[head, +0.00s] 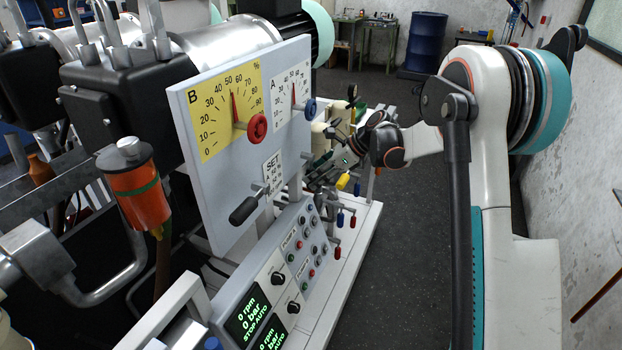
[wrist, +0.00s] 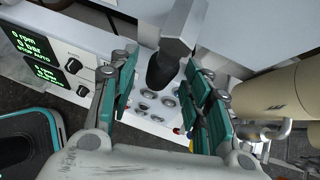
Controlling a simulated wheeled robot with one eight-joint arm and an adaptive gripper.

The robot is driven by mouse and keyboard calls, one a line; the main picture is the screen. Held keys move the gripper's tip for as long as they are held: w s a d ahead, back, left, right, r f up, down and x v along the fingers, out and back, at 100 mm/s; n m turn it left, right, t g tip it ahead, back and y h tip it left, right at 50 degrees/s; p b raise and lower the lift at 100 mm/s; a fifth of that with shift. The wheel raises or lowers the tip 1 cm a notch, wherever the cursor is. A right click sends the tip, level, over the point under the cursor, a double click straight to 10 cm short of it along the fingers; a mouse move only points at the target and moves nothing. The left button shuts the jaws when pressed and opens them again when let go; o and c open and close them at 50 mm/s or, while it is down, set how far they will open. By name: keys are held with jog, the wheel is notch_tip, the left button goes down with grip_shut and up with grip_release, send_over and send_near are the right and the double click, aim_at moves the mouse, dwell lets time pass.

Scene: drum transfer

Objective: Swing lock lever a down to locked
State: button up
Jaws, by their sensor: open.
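My gripper (wrist: 165,97) is open, its teal finger pads apart on either side in the wrist view. Between them hangs a lever (wrist: 161,72) with a black grip on a grey metal arm, tilted down and left; I cannot tell whether the pads touch it. In the head view my gripper (head: 343,153) is small, at the right edge of the dial board, and its fingers are partly hidden. A black-gripped lever (head: 243,210) slants down-left beside the SET plate (head: 272,172). No lever label is readable, so I cannot tell which is lever a.
The dial board (head: 222,215) carries a yellow B dial with a red knob (head: 257,127) and a white A dial with a blue knob (head: 309,107). A button panel (head: 300,250) lies below. A beige cylinder (wrist: 270,95) stands close right of my fingers. Floor at right is clear.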

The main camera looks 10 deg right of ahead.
jog(key=v, duration=0.9)
jog(key=shift+s+d+r, duration=0.1)
jog(key=s+a+r+n+t+h, duration=0.1)
jog(key=s+a+r+n+h, duration=0.25)
jog(key=s, duration=0.55)
jog(key=s+a+r+n+h, duration=0.1)
jog(key=s+a+r+n, duration=0.1)
jog(key=s+r+n, duration=0.6)
jog(key=s+f+n+t+h, duration=0.1)
jog(key=s+f+n, duration=0.1)
jog(key=s, duration=0.5)
jog(key=s+d+f+n+h, duration=0.1)
jog(key=s+f+n, duration=0.2)
jog(key=s+n, duration=0.2)
jog(key=s+d+f+n+t+h, duration=0.1)
jog(key=s+n, duration=0.3)
jog(key=s, duration=0.4)
jog(key=shift+s+d+f+t+h, duration=0.2)
jog(key=shift+s+f+t+h, duration=0.15)
jog(key=shift+f, duration=0.45)
